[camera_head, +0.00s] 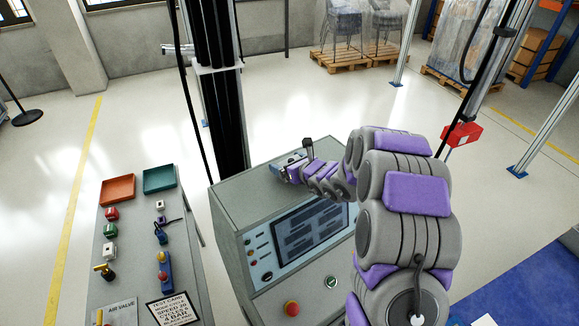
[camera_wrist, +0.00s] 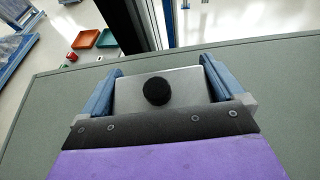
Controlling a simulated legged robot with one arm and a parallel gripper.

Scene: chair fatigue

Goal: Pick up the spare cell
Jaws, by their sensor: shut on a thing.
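A silver-grey block with a round black spot on its face, which looks like the spare cell (camera_wrist: 132,92), sits between the two blue fingers of my gripper (camera_wrist: 159,70) in the wrist view. The fingers touch its left and right sides, so my gripper is shut on it. In the head view my gripper (camera_head: 291,169) is over the top of the grey console, near its back edge. The block is small and partly hidden there by the gripper. I cannot tell whether it touches the console top.
The grey console (camera_head: 236,199) carries a screen (camera_head: 310,232) and a red button (camera_head: 291,308). A side bench (camera_head: 131,239) at left holds an orange tray (camera_head: 117,189), a green tray (camera_head: 159,178) and several small parts. Dark columns (camera_head: 218,100) rise behind the console.

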